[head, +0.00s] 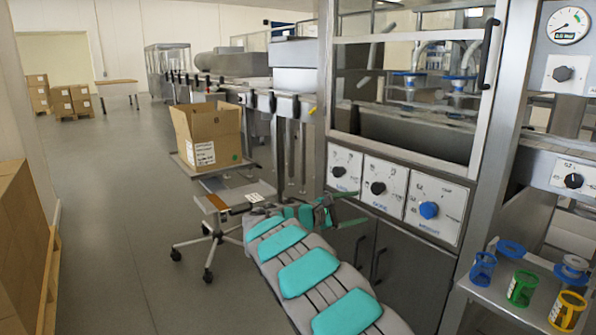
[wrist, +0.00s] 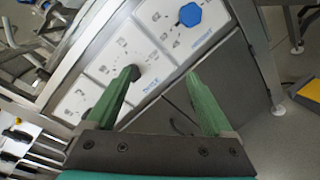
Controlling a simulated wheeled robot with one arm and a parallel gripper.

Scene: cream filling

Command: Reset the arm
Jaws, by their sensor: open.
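My gripper (head: 327,215) is at the end of my grey and teal arm, in front of the machine's control panel and lower cabinet. In the wrist view my gripper (wrist: 162,85) shows two green fingers spread apart with nothing between them. Behind the fingers are the white dial panels (wrist: 120,60) with a dark knob and a blue knob (wrist: 190,14). The fingers look apart from the panel, but the exact gap cannot be told.
An open cardboard box (head: 208,137) stands on a stand left of my arm, near a wheeled stool (head: 212,225). Blue, green (head: 521,287) and yellow parts sit on a shelf at right. Stacked boxes (head: 22,245) line the left edge. The grey floor (head: 110,220) between is clear.

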